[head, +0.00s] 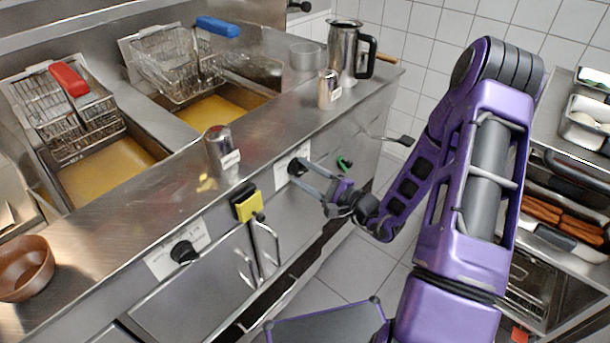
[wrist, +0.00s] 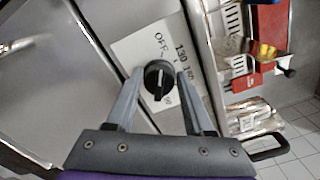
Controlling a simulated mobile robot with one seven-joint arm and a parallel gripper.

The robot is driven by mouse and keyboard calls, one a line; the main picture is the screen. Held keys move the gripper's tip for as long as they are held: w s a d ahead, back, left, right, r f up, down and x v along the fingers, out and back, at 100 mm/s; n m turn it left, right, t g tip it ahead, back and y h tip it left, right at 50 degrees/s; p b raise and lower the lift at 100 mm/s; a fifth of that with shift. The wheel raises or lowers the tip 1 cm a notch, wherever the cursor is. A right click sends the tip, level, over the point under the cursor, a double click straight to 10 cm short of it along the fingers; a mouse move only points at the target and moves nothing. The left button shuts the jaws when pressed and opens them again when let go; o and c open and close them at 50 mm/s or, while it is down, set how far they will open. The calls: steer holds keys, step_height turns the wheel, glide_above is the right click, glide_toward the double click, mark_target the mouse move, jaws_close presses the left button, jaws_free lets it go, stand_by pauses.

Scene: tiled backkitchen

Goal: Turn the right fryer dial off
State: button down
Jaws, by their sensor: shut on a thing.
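The right fryer dial (head: 296,168) is a black knob on a white label plate on the fryer's front panel. In the wrist view the dial (wrist: 157,80) sits between my fingers, with "OFF" and "130" printed on the plate beyond it. A pale line runs across the knob's face; I cannot tell which end is its pointer. My gripper (head: 302,170) reaches the panel from the right. In the wrist view my gripper (wrist: 160,77) is shut on the dial, one finger on each side.
The left fryer dial (head: 184,252) is on the same panel, nearer the front. A yellow block (head: 247,204) and door handles lie between the dials. Two shakers (head: 222,150) (head: 328,90) and a steel jug (head: 346,52) stand on the counter above. Tiled floor is clear below.

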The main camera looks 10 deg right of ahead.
stand_by(0.4)
steer(key=shift+c, duration=1.4)
jaws_free()
steer(key=shift+s, duration=0.1)
steer(key=v, duration=1.7)
steer(key=shift+d, duration=0.1)
